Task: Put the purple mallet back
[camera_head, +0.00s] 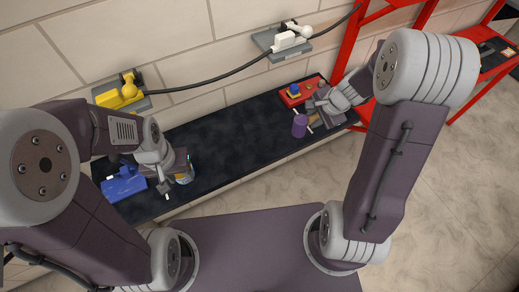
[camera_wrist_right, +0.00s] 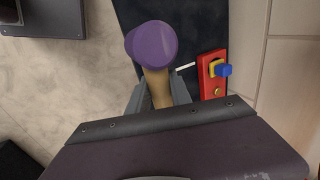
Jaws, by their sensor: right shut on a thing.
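The mallet has a purple head (camera_head: 299,126) and a tan wooden handle. In the head view it is over the right part of the dark bench top. In the right wrist view the purple head (camera_wrist_right: 152,45) points away from me and the handle (camera_wrist_right: 158,90) lies between the fingers. My right gripper (camera_wrist_right: 158,98) is shut on the handle. Whether the mallet touches the bench is not clear. My left gripper (camera_head: 176,186) is over the bench's left part, close to a jar (camera_head: 185,177) of small items. Its fingers are too small and partly hidden to judge.
A red block with blue and yellow parts (camera_head: 292,99) sits behind the mallet; a thin white rod (camera_wrist_right: 185,66) lies beside its head. A blue tool (camera_head: 122,187) lies at the bench's left end. The bench's middle (camera_head: 235,135) is clear. A black cable (camera_head: 215,82) hangs along the wall.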

